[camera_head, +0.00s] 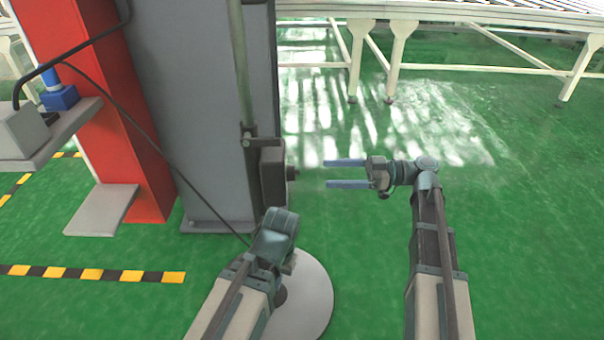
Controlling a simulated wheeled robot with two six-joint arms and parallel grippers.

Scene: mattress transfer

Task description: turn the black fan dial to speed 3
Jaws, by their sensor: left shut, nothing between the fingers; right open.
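A dark control box (270,176) is mounted on the side of the tall grey column. A small black dial (292,173) sticks out from its right face; the markings and setting cannot be read. My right gripper (345,173) is open and empty. Its two blue fingers point left, level with the dial and a short gap to its right, not touching it. My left gripper (277,225) is shut and empty below the control box; its fingertips are hard to make out.
The grey column (190,110) and a red post (118,120) stand at left, with a cable running down across them. A grey shelf (52,140) juts in from the left. A round light-grey disc (312,300) lies under my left arm. Green floor (530,230) is clear at right; a conveyor (440,14) is behind.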

